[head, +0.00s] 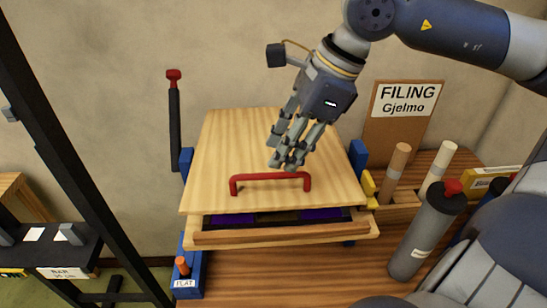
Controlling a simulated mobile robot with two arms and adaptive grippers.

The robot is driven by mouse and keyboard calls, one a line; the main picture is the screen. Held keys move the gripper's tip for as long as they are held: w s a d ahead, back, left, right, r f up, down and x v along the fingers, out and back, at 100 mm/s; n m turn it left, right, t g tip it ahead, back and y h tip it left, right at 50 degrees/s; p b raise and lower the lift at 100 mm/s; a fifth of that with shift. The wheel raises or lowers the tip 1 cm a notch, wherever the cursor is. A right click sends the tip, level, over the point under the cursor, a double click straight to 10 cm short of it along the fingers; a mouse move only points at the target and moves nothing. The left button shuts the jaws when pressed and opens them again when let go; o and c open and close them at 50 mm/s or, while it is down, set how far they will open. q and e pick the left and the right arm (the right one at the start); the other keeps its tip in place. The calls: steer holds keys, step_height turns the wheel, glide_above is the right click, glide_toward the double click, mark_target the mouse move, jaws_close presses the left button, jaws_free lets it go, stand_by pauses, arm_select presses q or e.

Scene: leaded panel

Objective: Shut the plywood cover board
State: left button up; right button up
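The plywood cover board (235,150) is a pale wooden panel with a red bar handle (270,178) near its front edge. It lies over a shallow wooden frame (285,236). A gap shows under its front edge, with dark and purple panes (320,214) visible inside. My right gripper (286,164) points down over the board, just behind the handle in the picture. Its fingertips look close together, but I cannot tell whether they are open or shut, or whether they touch the board or handle. My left gripper is not in view.
Blue blocks (358,158) flank the board. A grey cylinder with a red cap (424,236) and rolled tubes (397,168) stand at the right. A FILING sign (405,100) is behind. A black-and-red clamp bar (174,120) stands at the left. A black post (75,150) crosses the left side.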

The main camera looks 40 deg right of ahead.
mark_target(273, 174)
steer(key=x, duration=0.4)
steer(key=shift+w+p, duration=0.15)
steer(key=shift+p, duration=0.2)
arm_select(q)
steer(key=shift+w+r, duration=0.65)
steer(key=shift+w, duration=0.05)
arm_select(e)
steer(key=shift+w+a+f, duration=0.1)
steer(key=shift+a+f, duration=0.05)
steer(key=shift+f, duration=0.4)
jaws_close()
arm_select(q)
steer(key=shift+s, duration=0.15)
